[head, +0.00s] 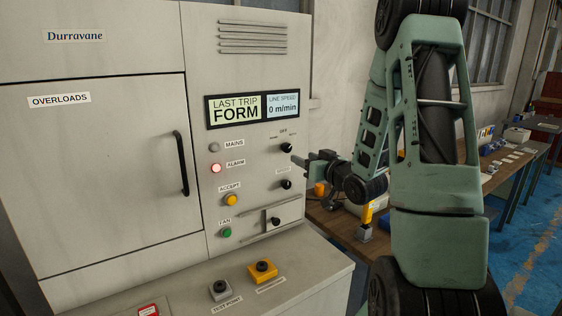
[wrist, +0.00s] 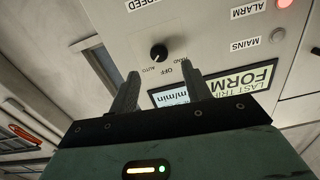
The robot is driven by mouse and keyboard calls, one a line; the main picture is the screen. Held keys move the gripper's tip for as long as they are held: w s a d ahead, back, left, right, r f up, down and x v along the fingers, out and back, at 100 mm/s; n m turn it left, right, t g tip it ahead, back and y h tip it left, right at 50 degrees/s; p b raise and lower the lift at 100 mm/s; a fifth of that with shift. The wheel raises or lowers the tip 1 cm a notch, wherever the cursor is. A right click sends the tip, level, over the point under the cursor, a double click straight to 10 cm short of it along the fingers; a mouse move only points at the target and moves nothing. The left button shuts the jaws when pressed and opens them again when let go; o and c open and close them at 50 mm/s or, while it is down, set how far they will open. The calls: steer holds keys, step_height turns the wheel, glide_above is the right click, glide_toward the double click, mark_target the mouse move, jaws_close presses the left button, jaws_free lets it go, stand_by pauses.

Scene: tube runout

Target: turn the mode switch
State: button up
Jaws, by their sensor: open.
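A light mark on the knob seems to point toward AUTO. My gripper (head: 297,160) is close to the panel, just right of and below the knob. In the wrist view, my gripper (wrist: 164,78) is open and empty; the knob shows beyond the gap between its fingers, not between them.
A second black knob (head: 286,184) sits below the switch, with a black handle (head: 275,221) lower down. A red alarm lamp (head: 216,168), yellow button (head: 231,200) and green button (head: 227,232) are to the left. A bench (head: 345,232) with items stands at right.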

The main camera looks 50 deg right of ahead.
mark_target(288, 149)
steer(key=x, duration=0.2)
steer(key=p+x, duration=0.1)
steer(key=x, duration=0.2)
steer(key=p+x, duration=0.1)
steer(key=x, duration=0.1)
steer(key=shift+w+d+r, duration=0.15)
steer(key=shift+d+r, duration=0.05)
steer(key=shift+r, duration=0.1)
steer(key=shift+w+f, duration=0.15)
steer(key=shift+w, duration=0.05)
steer(key=c, duration=0.8)
steer(key=shift+o, duration=0.2)
